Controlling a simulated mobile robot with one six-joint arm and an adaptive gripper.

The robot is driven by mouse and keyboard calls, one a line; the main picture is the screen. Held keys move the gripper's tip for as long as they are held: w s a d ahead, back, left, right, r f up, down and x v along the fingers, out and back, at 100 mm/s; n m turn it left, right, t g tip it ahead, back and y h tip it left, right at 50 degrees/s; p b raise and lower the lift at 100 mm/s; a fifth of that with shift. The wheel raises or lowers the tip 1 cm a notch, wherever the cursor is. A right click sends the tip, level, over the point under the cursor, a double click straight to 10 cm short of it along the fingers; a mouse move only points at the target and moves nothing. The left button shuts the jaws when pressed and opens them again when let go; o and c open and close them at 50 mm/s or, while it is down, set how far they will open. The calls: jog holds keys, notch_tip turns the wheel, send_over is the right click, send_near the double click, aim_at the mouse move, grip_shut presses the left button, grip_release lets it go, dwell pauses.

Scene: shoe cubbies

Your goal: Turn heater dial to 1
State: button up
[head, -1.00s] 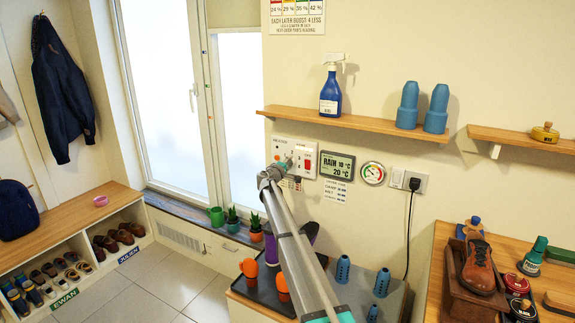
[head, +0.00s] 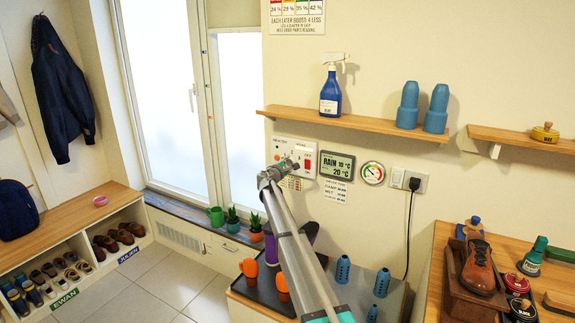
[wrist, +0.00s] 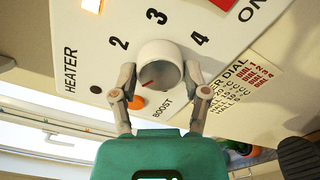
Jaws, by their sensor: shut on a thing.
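The heater dial (wrist: 160,66) is a round white knob with a red pointer mark, seen close up in the wrist view. The pointer faces the lower left there, towards an orange spot (wrist: 136,102). Printed 2, 3 and 4 stand around the upper side; BOOST is at lower right. I cannot see a 1; my left finger covers part of that side. My gripper (wrist: 159,76) has one finger on each side of the dial, shut on it. In the head view my gripper (head: 284,166) is at the white heater panel (head: 297,146) and hides the dial.
A red switch (head: 308,164) is just right of the dial. A weather display (head: 336,165) and a round gauge (head: 373,173) hang further right. A wooden shelf (head: 350,123) with a spray bottle (head: 331,92) is above. Orange cups and blue items stand below my arm.

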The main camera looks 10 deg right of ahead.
jog(key=shift+w, duration=0.2)
jog(key=o, duration=1.2)
jog(key=shift+c, duration=0.2)
jog(key=shift+s, duration=0.1)
jog(key=shift+s, duration=0.1)
jog(key=shift+s+a, duration=0.25)
jog(key=shift+s, duration=0.15)
jog(key=v, duration=1.1)
jog(key=shift+w, duration=0.1)
